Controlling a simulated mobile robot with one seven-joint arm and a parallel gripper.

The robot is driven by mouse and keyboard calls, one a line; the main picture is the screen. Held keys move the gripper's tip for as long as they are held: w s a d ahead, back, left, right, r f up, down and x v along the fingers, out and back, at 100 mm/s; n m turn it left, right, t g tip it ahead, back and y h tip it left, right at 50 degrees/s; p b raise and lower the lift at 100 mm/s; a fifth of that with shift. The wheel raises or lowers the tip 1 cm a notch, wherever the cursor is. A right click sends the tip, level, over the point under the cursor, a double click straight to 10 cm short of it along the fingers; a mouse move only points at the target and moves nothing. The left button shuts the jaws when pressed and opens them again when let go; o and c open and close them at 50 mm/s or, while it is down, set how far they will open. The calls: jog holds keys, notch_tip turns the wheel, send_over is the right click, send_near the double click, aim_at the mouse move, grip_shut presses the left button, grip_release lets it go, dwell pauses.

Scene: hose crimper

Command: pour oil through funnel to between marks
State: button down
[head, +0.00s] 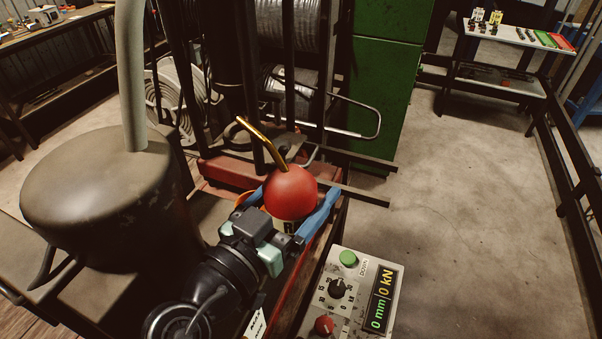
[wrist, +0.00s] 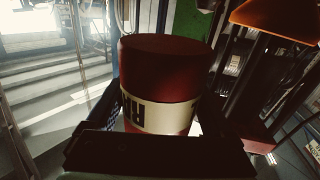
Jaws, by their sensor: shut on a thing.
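A red oil can (head: 290,188) with a long brass spout (head: 262,142) and a pale lettered label band is held between the blue fingers of my gripper (head: 298,196). The spout points up and to the left in the head view. In the wrist view the can (wrist: 165,75) fills the middle, its label partly hidden by the dark gripper body. An orange piece, which looks like the funnel (wrist: 275,17), is at upper right in the wrist view, apart from the can. In the head view only a sliver of orange shows behind the left finger. No oil level or marks are visible.
A control panel (head: 360,300) with a green button, knobs and a display reading 0 mm and 0 kN stands at front right. A large dark drum (head: 95,195) with a grey pipe is at left. Black bars and a red frame stand close behind the can. Open floor lies at right.

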jog(key=shift+s+d+r+p, duration=0.15)
jog(key=shift+s+r+p, duration=0.1)
jog(key=shift+p, duration=0.15)
jog(key=shift+s+d+f+n+p, duration=0.1)
jog(key=shift+d+f+n+p, duration=0.35)
jog(key=shift+n+p, duration=0.65)
jog(key=s+d+f+n+g+p, duration=0.1)
jog(key=n+p, duration=0.1)
jog(key=p, duration=0.2)
jog(key=shift+f, duration=0.2)
jog(key=shift+s+d+f+n+p, duration=0.2)
jog(key=shift+d+f+n+p, duration=0.15)
jog(key=shift+n+p, duration=0.4)
jog(key=shift+s+d+f+n+p, duration=0.2)
jog(key=shift+f+n+p, duration=0.15)
jog(key=shift+n+p, duration=0.35)
jog(key=shift+r+n, duration=0.2)
jog(key=shift+n, duration=0.05)
jog(key=shift+s+r+n+g+p, duration=0.1)
jog(key=shift+r+n+g+p, duration=0.3)
jog(key=shift+r+n+p, duration=1.3)
jog(key=shift+f+m+p, duration=0.2)
jog(key=shift+m+p, duration=0.3)
jog(key=shift+p, duration=0.05)
